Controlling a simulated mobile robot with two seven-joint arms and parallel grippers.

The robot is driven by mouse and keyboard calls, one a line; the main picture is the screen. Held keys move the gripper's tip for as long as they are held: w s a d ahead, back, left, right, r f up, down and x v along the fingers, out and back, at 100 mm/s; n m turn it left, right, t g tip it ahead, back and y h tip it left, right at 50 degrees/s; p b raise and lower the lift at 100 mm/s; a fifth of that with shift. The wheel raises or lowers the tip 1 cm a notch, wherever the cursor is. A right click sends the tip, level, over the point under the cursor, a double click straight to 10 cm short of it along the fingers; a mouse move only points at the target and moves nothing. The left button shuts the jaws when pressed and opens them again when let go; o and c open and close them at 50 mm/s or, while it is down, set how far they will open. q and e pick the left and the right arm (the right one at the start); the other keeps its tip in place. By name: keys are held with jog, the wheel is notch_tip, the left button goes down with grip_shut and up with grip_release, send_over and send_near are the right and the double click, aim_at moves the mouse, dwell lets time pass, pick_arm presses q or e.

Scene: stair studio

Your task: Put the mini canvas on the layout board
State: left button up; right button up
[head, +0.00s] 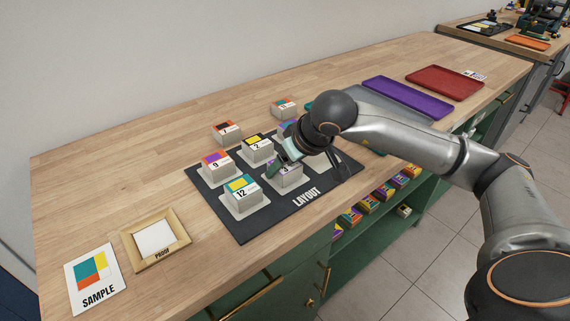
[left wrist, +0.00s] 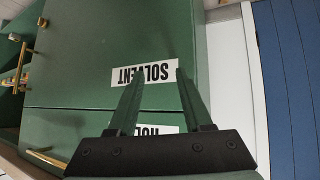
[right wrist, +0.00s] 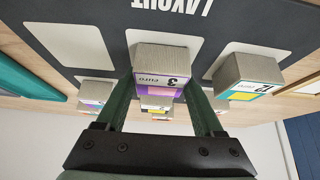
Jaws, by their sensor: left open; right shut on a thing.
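The layout board (head: 237,222) is a dark mat with pale cells on the worktop. My right gripper (head: 287,163) is over its front middle cell, shut on the mini canvas marked 3 (head: 287,178). In the right wrist view that canvas (right wrist: 165,62) is a grey block with a purple-edged label between the fingers, at or just above its cell; I cannot tell if it touches. Mini canvas 12 (head: 243,200) sits in the front left cell, with 9 (head: 217,166) and 2 (head: 257,149) behind. My left gripper (left wrist: 152,100) is open and empty before a green cabinet.
Two more mini canvases (head: 227,132) (head: 284,107) stand behind the board. A PROOF frame (head: 172,254) and SAMPLE card (head: 83,292) lie at the left. Purple (head: 407,97) and red (head: 444,82) trays lie at the right. An empty cell (right wrist: 70,45) shows beside canvas 3.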

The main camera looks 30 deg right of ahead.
jog(key=shift+f, duration=0.15)
jog(key=o, duration=1.3)
jog(key=shift+o, duration=0.2)
jog(key=shift+r, duration=0.3)
jog(key=p+v, duration=0.1)
jog(key=v, duration=1.1)
